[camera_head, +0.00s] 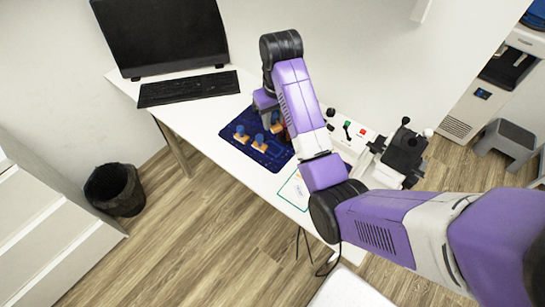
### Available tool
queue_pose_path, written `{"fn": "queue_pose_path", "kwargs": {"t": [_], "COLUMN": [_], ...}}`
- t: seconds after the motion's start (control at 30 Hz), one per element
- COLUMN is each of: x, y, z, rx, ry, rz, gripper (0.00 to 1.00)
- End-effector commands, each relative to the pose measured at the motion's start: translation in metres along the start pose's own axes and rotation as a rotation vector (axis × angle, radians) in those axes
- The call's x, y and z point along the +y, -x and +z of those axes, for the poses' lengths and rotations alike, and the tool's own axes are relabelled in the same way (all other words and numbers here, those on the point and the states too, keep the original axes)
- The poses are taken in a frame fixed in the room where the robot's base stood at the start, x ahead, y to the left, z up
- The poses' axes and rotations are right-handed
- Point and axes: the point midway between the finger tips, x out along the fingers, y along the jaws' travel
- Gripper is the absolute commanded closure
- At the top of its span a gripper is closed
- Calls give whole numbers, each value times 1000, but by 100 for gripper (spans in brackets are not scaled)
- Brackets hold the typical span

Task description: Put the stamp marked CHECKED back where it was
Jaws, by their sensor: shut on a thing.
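A dark blue mat (229,133) lies on the white desk. Two stamps with blue knobs and orange-brown bases stand on it, one at the left (240,135) and one nearer the front edge (260,144). My gripper (273,113) points down over the mat's back right part, partly hidden by my arm. It is shut on a third stamp (277,126), of which a blue and orange part shows beside my arm. I cannot tell whether this stamp touches the mat. No marking on any stamp is readable, so I cannot tell which says CHECKED.
A green-bordered sheet (294,192) lies at the desk's front edge, partly behind my arm. A white panel with coloured buttons (351,134) and a black-and-white device (403,155) stand right. A keyboard (189,88) and monitor (160,36) are left. A bin (115,189) stands on the floor.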

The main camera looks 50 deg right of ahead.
Motion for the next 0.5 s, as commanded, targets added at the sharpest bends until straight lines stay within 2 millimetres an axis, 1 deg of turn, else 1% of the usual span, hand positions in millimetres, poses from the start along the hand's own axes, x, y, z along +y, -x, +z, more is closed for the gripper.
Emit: {"fn": "queue_pose_path", "kwargs": {"t": [0.03, 0.2, 0.4, 0.5], "x": [0, 0, 0, 0], "y": [-17, -41, -87, -105], "z": [2, 6, 12, 14], "rx": [0, -6, -5, -4], "ry": [0, 0, -1, -1], "rz": [0, 0, 0, -1], "gripper": [98, 98, 98, 98]}}
